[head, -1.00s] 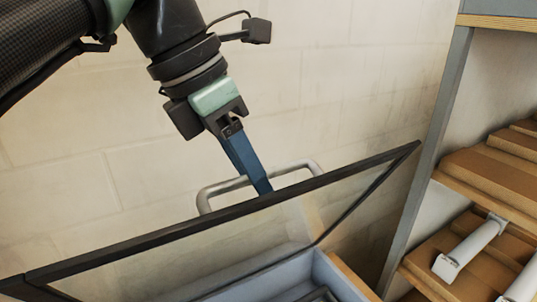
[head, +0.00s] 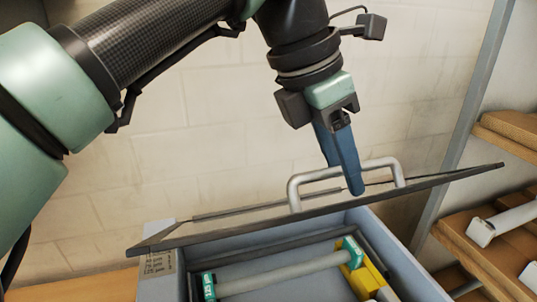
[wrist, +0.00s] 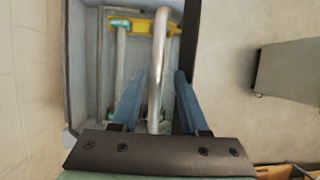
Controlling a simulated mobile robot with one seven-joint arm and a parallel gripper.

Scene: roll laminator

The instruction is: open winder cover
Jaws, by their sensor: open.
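The winder cover (head: 240,227) is a thin clear panel in a dark frame. In the head view it is raised, nearly edge-on, above the open grey winder box (head: 420,284). A silver bar handle (head: 300,180) stands up from it. My gripper (head: 345,190) reaches down to the handle from above, its blue fingers open. In the wrist view the handle (wrist: 160,50) runs between the two spread fingers of my gripper (wrist: 155,85). Whether either finger touches the handle I cannot tell.
Inside the box lie a pale roller (head: 275,272) with green ends and a yellow part (head: 365,277). Wooden shelves (head: 490,270) with white rollers stand at the right. A pale block wall (head: 110,180) is behind the box.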

